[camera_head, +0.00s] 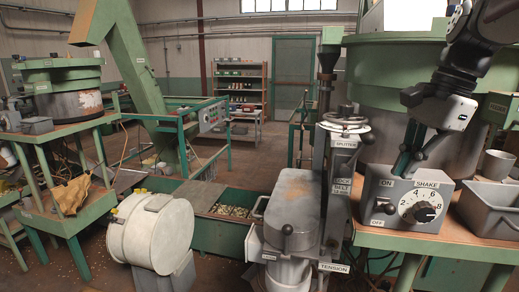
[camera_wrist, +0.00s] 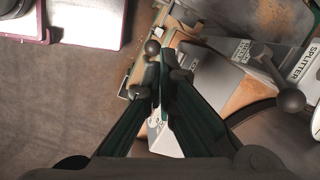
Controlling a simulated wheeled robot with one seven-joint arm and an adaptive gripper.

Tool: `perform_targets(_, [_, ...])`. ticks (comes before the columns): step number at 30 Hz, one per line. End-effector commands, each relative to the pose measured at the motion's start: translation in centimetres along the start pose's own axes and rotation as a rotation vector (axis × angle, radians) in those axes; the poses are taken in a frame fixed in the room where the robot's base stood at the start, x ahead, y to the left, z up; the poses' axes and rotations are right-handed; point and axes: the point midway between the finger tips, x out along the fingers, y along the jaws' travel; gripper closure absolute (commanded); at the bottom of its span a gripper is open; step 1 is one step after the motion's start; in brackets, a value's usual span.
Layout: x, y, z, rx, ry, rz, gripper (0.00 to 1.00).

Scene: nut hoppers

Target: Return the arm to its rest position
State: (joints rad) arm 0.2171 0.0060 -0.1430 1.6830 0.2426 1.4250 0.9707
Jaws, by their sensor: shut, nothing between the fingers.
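My gripper (camera_head: 402,168) hangs from my arm at the upper right of the head view, fingers pointing down just above the grey ON/OFF and SHAKE control box (camera_head: 408,217). In the wrist view the two dark green fingers (camera_wrist: 163,75) meet at their tips with nothing held between them. The box carries a dial (camera_head: 423,212) on its right and a dark ball-ended lever (camera_head: 389,208) near the OFF label. A dark ball knob (camera_wrist: 152,47) shows beside the fingertips in the wrist view; I cannot tell whether they touch.
A large green hopper bowl (camera_head: 390,60) stands close behind my arm. Left of the box is the splitter post with its handwheel (camera_head: 343,122). A grey bin (camera_head: 492,208) and a cup (camera_head: 497,164) sit right of the box. A white drum (camera_head: 140,232) stands lower left.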

Motion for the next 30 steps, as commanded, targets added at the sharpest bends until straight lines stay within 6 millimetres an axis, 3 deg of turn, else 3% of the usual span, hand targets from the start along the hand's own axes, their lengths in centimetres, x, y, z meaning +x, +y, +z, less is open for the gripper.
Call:
perform_targets(3, [1.5,1.6,2.6,-0.234,0.058,-0.04,1.0])
perform_targets(9, [4.7,4.9,5.8,-0.642,0.18,-0.083,1.0])
perform_targets(18, [10.8,9.8,8.2,-1.201,0.381,-0.094,1.0])
perform_targets(23, [12.6,11.1,8.5,-1.354,0.444,-0.086,1.0])
perform_targets(30, [13.0,11.4,8.6,-1.391,0.46,-0.083,1.0])
